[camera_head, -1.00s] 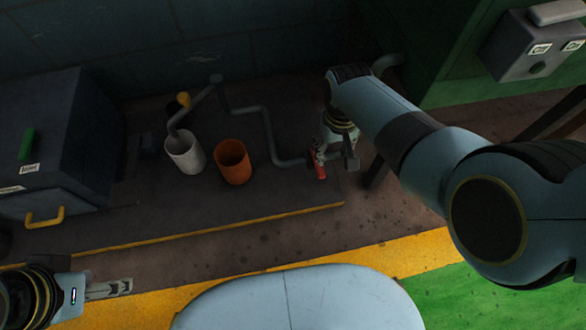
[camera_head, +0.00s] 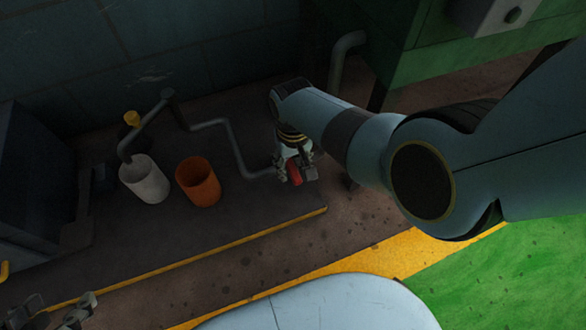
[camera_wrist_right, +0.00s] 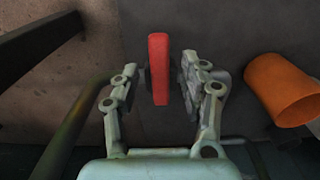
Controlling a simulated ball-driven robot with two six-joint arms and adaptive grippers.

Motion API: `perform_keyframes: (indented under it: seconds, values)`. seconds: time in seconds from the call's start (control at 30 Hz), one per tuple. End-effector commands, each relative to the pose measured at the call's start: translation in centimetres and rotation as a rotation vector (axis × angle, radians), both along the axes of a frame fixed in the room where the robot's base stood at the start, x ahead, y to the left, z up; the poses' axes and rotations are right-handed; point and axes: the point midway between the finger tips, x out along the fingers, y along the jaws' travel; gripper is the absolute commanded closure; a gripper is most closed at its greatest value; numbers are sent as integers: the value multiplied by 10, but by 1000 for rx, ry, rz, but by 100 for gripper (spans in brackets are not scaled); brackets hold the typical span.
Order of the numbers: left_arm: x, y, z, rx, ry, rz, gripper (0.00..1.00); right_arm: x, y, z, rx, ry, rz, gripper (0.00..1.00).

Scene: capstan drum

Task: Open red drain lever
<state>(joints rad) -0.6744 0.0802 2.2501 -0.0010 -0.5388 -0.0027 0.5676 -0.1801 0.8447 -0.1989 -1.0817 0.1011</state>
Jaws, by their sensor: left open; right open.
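The red drain lever (camera_head: 295,172) is at the end of the grey pipe (camera_head: 238,150), partly hidden by my right gripper (camera_head: 297,176). In the right wrist view the red lever (camera_wrist_right: 158,68) stands between the two fingers of my right gripper (camera_wrist_right: 154,82), with its long side along them. My left gripper (camera_head: 62,318) is at the bottom left corner of the head view, partly cut off, open and far from the lever.
A white bucket (camera_head: 146,182) and an orange bucket (camera_head: 199,184) stand left of the lever. The orange one (camera_wrist_right: 280,90) also shows at right in the right wrist view. A yellow-edged platform rim (camera_head: 200,257) runs in front. A green machine (camera_head: 430,50) stands behind right.

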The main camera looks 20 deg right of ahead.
Motion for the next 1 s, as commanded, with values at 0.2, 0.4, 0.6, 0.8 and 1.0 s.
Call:
perform_keyframes:
  seconds: [0.2,0.4,0.6,0.8,1.0]
  values:
    - [-2,-1,-10,-2,-78,-5,47,-1,0,-12,0,2,0,56]
    - [-2,-1,-10,-2,-100,-6,47,0,0,-13,0,0,0,56]
    - [-1,-1,-9,-2,-100,-6,47,0,0,-12,0,0,0,60]
    - [-2,-1,-9,-2,-99,-6,47,0,0,-12,0,0,0,86]
    - [-2,-1,-9,-3,-99,-6,47,0,0,-13,0,0,0,100]
